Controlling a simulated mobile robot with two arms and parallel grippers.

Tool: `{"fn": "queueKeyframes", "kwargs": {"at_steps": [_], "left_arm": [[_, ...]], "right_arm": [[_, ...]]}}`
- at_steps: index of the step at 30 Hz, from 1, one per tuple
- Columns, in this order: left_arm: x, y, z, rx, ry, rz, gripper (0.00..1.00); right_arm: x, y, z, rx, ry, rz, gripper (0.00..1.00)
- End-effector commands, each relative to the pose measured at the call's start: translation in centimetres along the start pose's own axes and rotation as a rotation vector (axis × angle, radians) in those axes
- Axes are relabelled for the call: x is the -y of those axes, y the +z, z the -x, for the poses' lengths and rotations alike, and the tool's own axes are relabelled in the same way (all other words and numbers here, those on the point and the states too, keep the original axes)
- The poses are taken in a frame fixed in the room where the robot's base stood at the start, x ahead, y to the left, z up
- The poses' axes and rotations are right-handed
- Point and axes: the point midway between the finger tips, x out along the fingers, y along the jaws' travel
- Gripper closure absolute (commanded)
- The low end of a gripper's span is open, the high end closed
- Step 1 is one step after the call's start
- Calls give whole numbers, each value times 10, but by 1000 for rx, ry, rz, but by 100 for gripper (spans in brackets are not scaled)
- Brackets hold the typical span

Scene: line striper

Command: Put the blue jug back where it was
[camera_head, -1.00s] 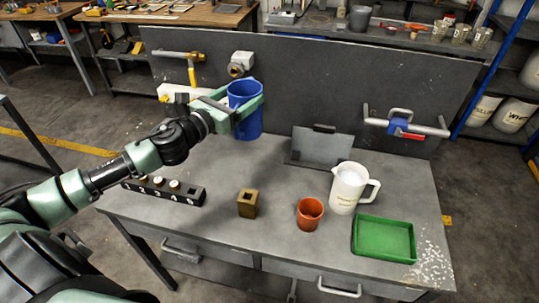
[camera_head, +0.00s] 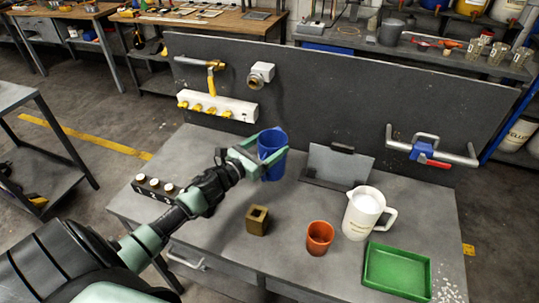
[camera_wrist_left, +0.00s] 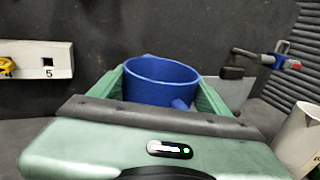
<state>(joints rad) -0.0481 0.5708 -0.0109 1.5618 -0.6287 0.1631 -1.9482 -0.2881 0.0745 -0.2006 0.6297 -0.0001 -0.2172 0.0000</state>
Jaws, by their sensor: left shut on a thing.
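The blue jug (camera_head: 272,155) is between the fingers of my left gripper (camera_head: 266,158), which is shut on it. The jug is upright in front of the dark back panel, over the back part of the grey bench. I cannot tell for sure whether its base touches the bench top. In the left wrist view the jug (camera_wrist_left: 162,82) shows its open rim, with a green finger on each side and part of its handle at the lower right. My right gripper is not in view.
A brass block (camera_head: 257,221), an orange cup (camera_head: 319,238), a white jug (camera_head: 364,213) and a green tray (camera_head: 398,271) stand nearer the front. A white strip with yellow valves (camera_head: 217,106) is on the panel.

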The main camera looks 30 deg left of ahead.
Motion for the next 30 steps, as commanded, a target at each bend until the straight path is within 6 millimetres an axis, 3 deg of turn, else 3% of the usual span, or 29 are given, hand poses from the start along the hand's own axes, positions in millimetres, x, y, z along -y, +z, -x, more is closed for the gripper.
{"fn": "queueKeyframes", "kwargs": {"at_steps": [4,9,13,22,23,25,30], "left_arm": [[0,-11,0,4,1,4,96],[0,-34,-1,4,1,3,96],[0,-38,-1,6,-1,1,96],[0,-42,-1,5,-1,0,96],[0,-43,0,1,-1,0,20],[0,-42,0,1,-1,0,2],[0,-42,0,1,0,0,2]], "right_arm": [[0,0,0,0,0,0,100],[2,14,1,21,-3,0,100],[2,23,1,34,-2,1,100],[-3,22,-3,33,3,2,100],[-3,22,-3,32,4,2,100],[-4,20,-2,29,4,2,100],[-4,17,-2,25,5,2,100]]}}
